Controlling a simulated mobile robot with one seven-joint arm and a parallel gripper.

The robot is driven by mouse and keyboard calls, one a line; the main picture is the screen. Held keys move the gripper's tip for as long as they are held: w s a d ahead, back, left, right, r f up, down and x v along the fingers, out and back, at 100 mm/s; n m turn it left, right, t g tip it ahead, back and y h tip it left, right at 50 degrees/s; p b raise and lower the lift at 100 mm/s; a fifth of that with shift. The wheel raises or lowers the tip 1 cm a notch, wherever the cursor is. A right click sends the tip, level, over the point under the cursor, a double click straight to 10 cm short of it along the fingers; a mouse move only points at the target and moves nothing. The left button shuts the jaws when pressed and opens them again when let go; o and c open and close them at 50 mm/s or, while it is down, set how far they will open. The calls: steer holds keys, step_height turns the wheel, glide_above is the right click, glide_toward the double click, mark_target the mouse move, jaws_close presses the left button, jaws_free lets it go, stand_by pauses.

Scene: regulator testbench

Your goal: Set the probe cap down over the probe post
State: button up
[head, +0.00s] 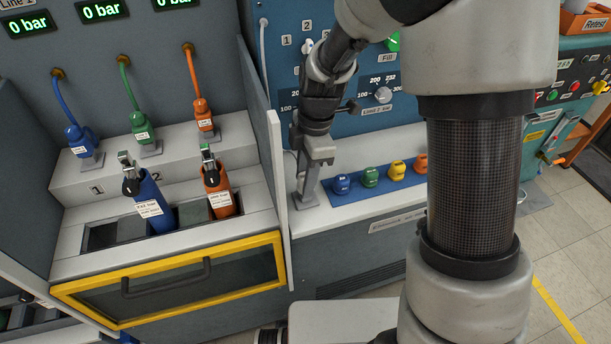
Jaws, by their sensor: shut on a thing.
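My gripper (316,158) points down at the left end of the white ledge (385,208), beside the grey partition. It is shut on a small light grey piece that I take to be the probe cap; the fingers hide much of it. A grey upright post (306,188) with a flat foot stands on the ledge just below and slightly left of the gripper; it looks like the probe post. I cannot tell whether the held piece touches the post or is over it.
Blue (341,184), green (370,177), yellow (397,170) and orange (421,163) knob-like pieces sit in a row right of the gripper. The partition (278,165) stands close on the left. Beyond it, a blue regulator (150,203) and an orange one (218,190) stand in bays.

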steer(key=shift+f+b, duration=0.7)
steer(key=shift+f, duration=0.2)
steer(key=o, duration=1.2)
steer(key=shift+c, duration=0.2)
steer(key=shift+r, duration=0.1)
step_height(320, 180, up, 17)
steer(key=d+p, duration=0.2)
steer(key=p, duration=0.1)
steer(key=shift+w, duration=0.3)
steer(key=shift+r, duration=0.1)
steer(key=s+d+r+m+t+h, duration=0.1)
steer(key=s+d+r+m+t, duration=0.3)
steer(key=s+m, duration=0.6)
steer(key=s+d+r+m+t, duration=0.2)
steer(key=s+d+r+m, duration=0.2)
steer(key=s+d+m, duration=0.5)
step_height(320, 180, up, 14)
steer(key=w+a+m+p, duration=0.1)
steer(key=a+m+p, duration=0.1)
steer(key=p, duration=1.2)
steer(key=shift+w+a+p, duration=0.15)
steer(key=shift+w+p, duration=0.15)
steer(key=shift+w, duration=0.1)
